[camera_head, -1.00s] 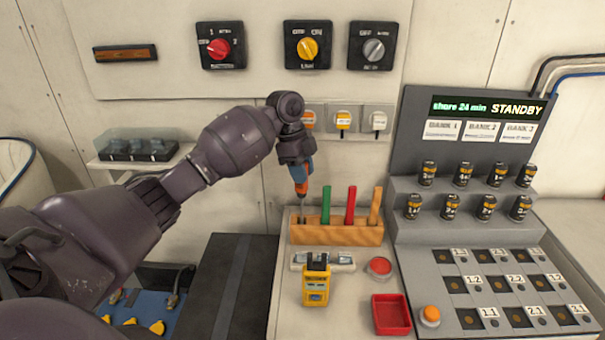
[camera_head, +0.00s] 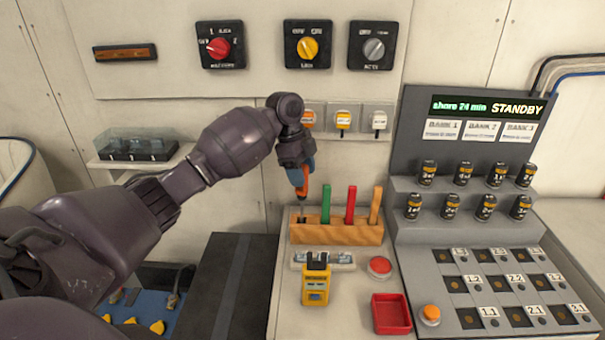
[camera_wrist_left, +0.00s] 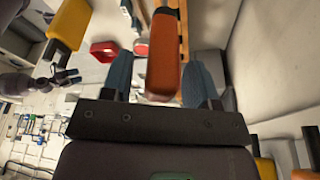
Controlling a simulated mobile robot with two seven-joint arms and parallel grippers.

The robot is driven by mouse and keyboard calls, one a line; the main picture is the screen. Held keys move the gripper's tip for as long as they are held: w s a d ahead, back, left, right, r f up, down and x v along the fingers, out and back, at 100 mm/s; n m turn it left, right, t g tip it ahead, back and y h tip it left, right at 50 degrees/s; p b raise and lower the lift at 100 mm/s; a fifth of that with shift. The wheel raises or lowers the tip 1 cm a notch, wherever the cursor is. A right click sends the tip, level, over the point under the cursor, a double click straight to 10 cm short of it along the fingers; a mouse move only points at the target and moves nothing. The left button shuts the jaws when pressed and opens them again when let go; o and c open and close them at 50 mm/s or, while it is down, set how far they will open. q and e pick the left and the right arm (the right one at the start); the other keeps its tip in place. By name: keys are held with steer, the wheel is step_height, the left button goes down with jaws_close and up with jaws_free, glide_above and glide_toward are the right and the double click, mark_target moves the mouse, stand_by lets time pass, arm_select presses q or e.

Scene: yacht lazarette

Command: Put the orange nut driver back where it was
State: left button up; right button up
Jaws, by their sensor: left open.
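The orange nut driver (camera_head: 303,183) stands upright at the left end of the wooden rack (camera_head: 335,234), its thin shaft reaching down to the rack. Whether the tip is fully seated in its hole is too small to tell. My left gripper (camera_head: 300,170) is around the top of the handle from above. In the left wrist view the orange handle (camera_wrist_left: 165,62) lies between the two blue fingers (camera_wrist_left: 160,80), which are open, with a clear gap on the left side.
Green (camera_head: 326,204), red (camera_head: 350,205) and orange-brown (camera_head: 375,205) handles stand in the rack to the right. A yellow meter (camera_head: 316,284), a red tray (camera_head: 391,315) and a red button (camera_head: 379,266) are in front. A sloped console (camera_head: 490,215) stands at the right.

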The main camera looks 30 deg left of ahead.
arm_select(q)
steer(key=v, duration=1.1)
steer(key=shift+r, duration=0.35)
arm_select(e)
steer(key=shift+s+f, duration=0.3)
steer(key=shift+s, duration=0.15)
arm_select(q)
steer(key=shift+a, duration=0.15)
arm_select(e)
steer(key=shift+w+r, duration=0.35)
steer(key=shift+w, duration=0.1)
